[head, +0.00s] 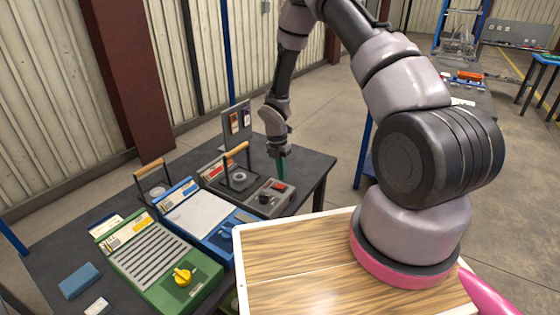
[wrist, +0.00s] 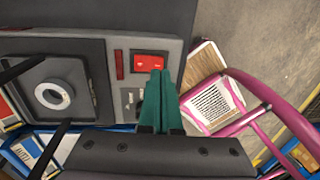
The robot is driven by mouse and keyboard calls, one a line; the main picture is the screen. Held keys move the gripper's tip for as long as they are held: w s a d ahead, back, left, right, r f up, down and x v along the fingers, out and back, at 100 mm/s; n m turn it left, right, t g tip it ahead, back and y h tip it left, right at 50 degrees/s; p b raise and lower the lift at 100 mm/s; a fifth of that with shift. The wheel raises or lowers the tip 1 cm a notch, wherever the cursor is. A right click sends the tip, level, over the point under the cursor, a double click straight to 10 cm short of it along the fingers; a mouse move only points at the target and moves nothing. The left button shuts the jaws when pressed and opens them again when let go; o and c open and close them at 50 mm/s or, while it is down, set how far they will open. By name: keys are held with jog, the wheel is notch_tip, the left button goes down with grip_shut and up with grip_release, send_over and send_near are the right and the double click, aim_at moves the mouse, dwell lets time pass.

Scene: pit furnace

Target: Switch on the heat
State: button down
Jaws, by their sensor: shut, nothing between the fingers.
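The grey pit furnace (head: 238,181) stands at the right end of the dark table. Its control panel (head: 262,206) has a red rocker switch (head: 279,186) at the far right and a dark knob (head: 264,198). In the wrist view the red switch (wrist: 150,62) lies beside a narrow dark red strip (wrist: 119,64). My gripper (head: 281,175) points down at the switch with its teal fingers together and empty. In the wrist view the fingertips (wrist: 160,74) overlap the switch's lower edge. I cannot tell whether they touch it. Part of the panel is hidden behind the fingers.
A blue device (head: 200,215) and a green device with a yellow knob (head: 182,276) stand to the left of the furnace. Arched wooden-topped handles (head: 237,150) rise by the furnace. A small upright board (head: 237,122) stands behind. A blue block (head: 80,280) lies at front left.

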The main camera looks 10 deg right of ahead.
aim_at(283, 186)
jog(key=shift+s+d+f, duration=0.15)
jog(key=shift+f, duration=1.25)
jog(key=shift+s+f, duration=0.1)
jog(key=shift+f, duration=0.15)
jog(key=shift+w+a+r, duration=0.25)
jog(key=shift+w+a, duration=0.25)
jog(key=shift+w, duration=0.1)
